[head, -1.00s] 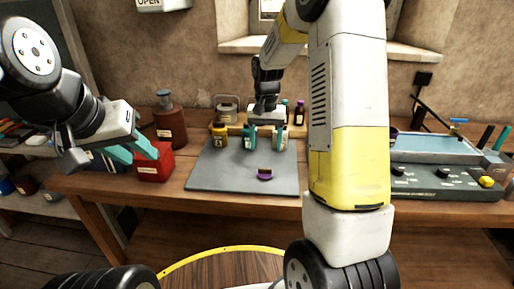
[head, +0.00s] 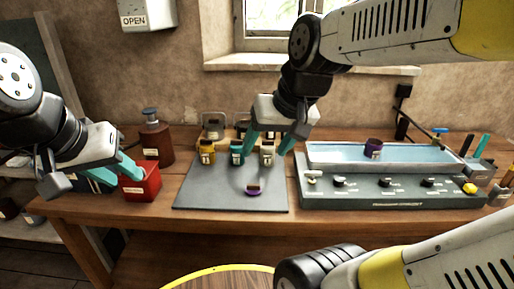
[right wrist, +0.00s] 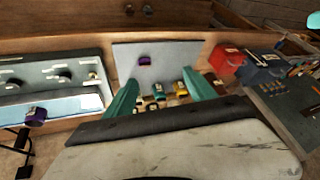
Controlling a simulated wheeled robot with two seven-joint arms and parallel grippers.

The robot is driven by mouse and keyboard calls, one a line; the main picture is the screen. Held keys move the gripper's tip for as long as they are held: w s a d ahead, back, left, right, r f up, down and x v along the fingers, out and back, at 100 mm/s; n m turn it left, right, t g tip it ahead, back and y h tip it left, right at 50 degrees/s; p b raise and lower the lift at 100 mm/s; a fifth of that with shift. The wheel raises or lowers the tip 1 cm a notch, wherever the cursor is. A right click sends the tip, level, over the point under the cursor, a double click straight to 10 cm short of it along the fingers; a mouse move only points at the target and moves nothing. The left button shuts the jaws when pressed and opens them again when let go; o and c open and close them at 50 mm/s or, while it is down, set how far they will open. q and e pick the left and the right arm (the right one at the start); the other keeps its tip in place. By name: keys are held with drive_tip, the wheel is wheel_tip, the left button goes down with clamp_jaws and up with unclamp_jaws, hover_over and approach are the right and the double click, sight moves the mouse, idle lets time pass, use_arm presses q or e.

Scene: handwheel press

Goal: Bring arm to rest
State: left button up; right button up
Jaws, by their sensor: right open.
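My right gripper (head: 267,152) is open and empty above the back of the grey mat (head: 225,195), with its teal fingers spread. The right wrist view shows the same fingers (right wrist: 158,92) apart, with small jars beyond them. In the head view, a yellow jar (head: 207,154), a teal jar (head: 237,154) and a pale jar (head: 267,155) stand at the back of the mat. A purple lid-like piece (head: 254,191) lies on the mat. My left gripper (head: 122,179) is open and empty, by the red box at the left.
The red box (head: 142,184) and a brown bottle (head: 156,142) stand left of the mat. A control panel (head: 390,190) with knobs and a blue-topped tray (head: 335,153) is at the right, with a purple jar (head: 373,148) on it. The front of the mat is mostly clear.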

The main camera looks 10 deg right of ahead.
drive_tip(key=shift+s+a+f+t, duration=0.15)
drive_tip(key=shift+s+t, duration=0.25)
drive_tip(key=shift+s, duration=1.1)
